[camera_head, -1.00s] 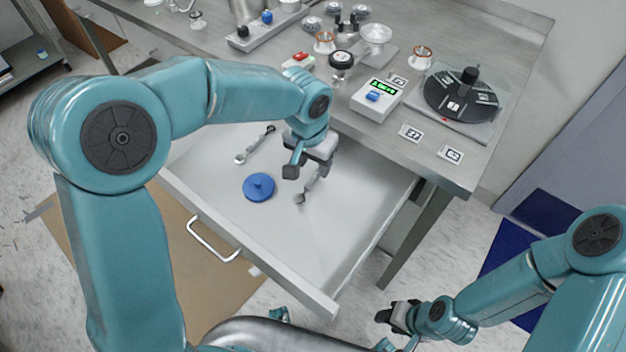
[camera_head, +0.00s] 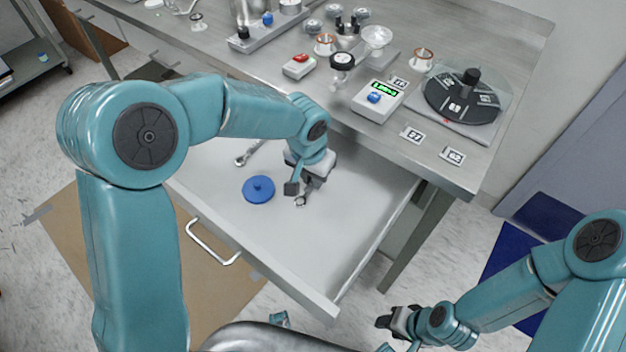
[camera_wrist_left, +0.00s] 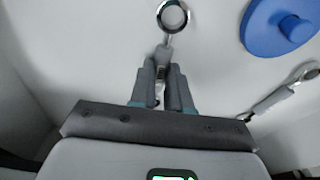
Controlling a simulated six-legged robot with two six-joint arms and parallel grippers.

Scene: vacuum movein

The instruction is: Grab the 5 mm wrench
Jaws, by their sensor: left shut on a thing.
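A wrench (camera_head: 301,201) lies in the open drawer (camera_head: 330,245), mostly hidden under my left gripper (camera_head: 304,187) in the head view. In the left wrist view its round ring end (camera_wrist_left: 173,16) shows beyond the fingertips. My left gripper (camera_wrist_left: 163,82) is shut on the wrench's handle, low over the drawer floor. A second wrench (camera_head: 248,155) lies further left in the drawer, apart from my gripper; its ring end also shows at the right of the wrist view (camera_wrist_left: 304,73). Size marks cannot be read. My right gripper (camera_head: 392,320) is outside the drawer, and its jaw state is unclear.
A blue round lid with a knob (camera_head: 258,189) lies in the drawer left of the held wrench. The drawer's front wall and handle (camera_head: 213,243) stand nearer me. The worktop (camera_head: 440,160) overhangs behind, with a digital readout box (camera_head: 380,98) and a black disc (camera_head: 462,98).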

